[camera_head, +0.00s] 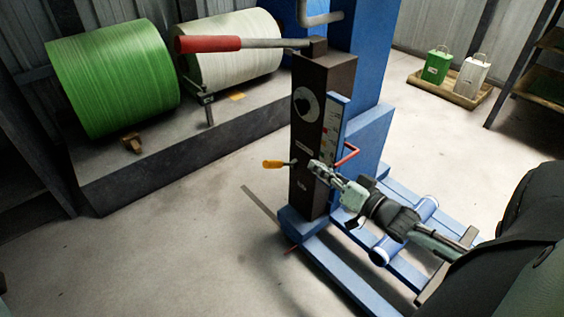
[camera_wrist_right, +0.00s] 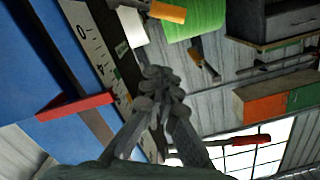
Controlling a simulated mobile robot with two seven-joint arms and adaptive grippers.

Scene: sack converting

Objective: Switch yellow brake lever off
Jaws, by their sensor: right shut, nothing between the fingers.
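The yellow brake lever (camera_head: 273,164) sticks out to the left from the lower front of a dark brown post (camera_head: 310,135). In the right wrist view a yellow-orange handle (camera_wrist_right: 163,11) shows at the top edge, beyond the fingertips. My right gripper (camera_head: 314,165) is shut and empty, its tips close to the right side of the post's front, to the right of the yellow lever and apart from it. Its shut fingers also show in the right wrist view (camera_wrist_right: 160,85). My left gripper is not in view.
A long red-handled lever (camera_head: 208,44) tops the post. A small red handle (camera_head: 347,154) sits beside a scale plate on the blue frame (camera_head: 368,130). Green (camera_head: 113,75) and white (camera_head: 232,50) rolls stand behind left. Floor at front left is clear.

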